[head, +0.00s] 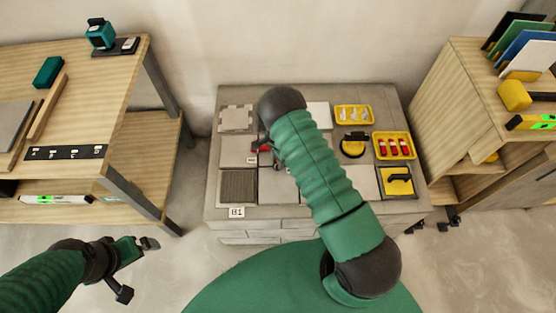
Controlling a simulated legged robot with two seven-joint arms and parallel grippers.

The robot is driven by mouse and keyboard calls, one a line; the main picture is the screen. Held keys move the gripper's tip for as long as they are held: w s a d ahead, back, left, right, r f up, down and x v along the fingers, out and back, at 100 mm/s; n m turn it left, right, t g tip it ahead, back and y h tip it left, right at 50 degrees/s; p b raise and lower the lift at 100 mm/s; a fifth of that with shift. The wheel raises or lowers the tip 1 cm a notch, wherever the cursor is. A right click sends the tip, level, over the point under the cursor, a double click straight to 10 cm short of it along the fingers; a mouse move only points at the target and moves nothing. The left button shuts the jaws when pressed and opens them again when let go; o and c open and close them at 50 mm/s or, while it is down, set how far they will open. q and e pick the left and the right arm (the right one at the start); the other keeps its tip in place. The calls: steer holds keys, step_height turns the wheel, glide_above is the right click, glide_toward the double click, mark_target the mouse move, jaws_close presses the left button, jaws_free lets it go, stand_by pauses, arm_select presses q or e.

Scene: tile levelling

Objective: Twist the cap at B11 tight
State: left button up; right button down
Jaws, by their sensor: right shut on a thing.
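My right arm reaches from the bottom right across a low grey slab (213,200) covered with tiles. My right gripper (268,152) is mostly hidden behind its own wrist. It is shut on a small red cap (264,149) at a joint between grey tiles. A tiny white label (251,160) sits just left of and below the cap, too small to read. My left gripper (139,268) is open and empty over the floor at the lower left, apart from the slab.
On the slab's right are a yellow tray of pale parts (353,105), a yellow tray of red caps (411,147), a round yellow-black tool (353,153) and a yellow trowel tray (397,192). A wooden bench (110,75) stands left, a wooden shelf unit (440,110) right.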

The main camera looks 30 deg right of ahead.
steer(key=shift+s+a+f, duration=0.1)
steer(key=shift+a, duration=0.15)
steer(key=c, duration=1.5)
jaws_free()
steer(key=o, duration=0.4)
steer(key=shift+d, duration=0.1)
step_height(320, 180, up, 17)
steer(key=p, duration=0.3)
steer(key=shift+w+f, duration=0.1)
steer(key=shift+w, duration=0.1)
